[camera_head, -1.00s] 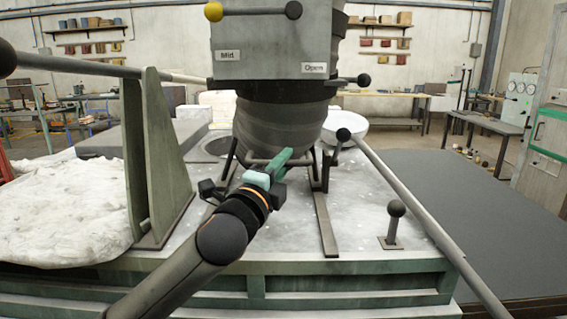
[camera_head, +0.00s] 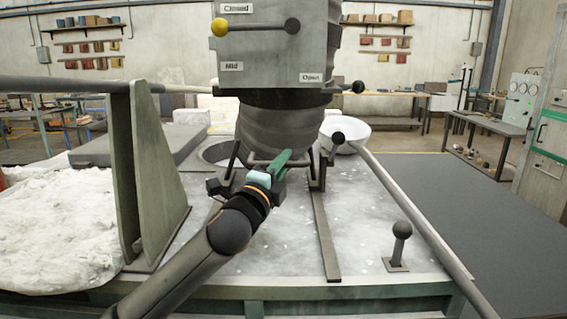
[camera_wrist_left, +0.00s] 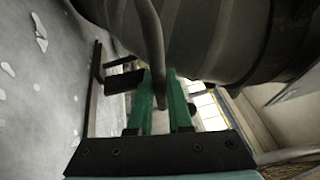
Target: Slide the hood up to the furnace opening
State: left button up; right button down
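The hood (camera_head: 278,125) is a dark ribbed cylinder under a grey box (camera_head: 270,60) labelled Closed, Mid and Open. It stands on feet over flat rails on the grey furnace top. The furnace opening (camera_head: 217,153) is a dark round hole behind and left of the hood, partly hidden by it. My left gripper (camera_head: 280,165) is at the hood's low front handle. In the left wrist view, its green fingers (camera_wrist_left: 163,100) lie either side of the grey handle bar (camera_wrist_left: 152,45), close against it. My right gripper is not in view.
A grey upright bracket (camera_head: 140,170) and white crusty heap (camera_head: 60,230) stand left. A long grey bar (camera_head: 410,210) slopes along the right. A short ball-topped lever (camera_head: 401,245) stands front right. A white bowl (camera_head: 345,135) is behind. The rail (camera_head: 325,240) in front of the hood is clear.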

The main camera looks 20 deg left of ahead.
pick_arm(q)
jog(key=o, duration=0.5)
jog(key=shift+a, duration=0.1)
jog(key=shift+s+f, duration=0.1)
jog(key=b+v, duration=0.2)
jog(key=v, duration=1)
jog(key=shift+s, duration=0.15)
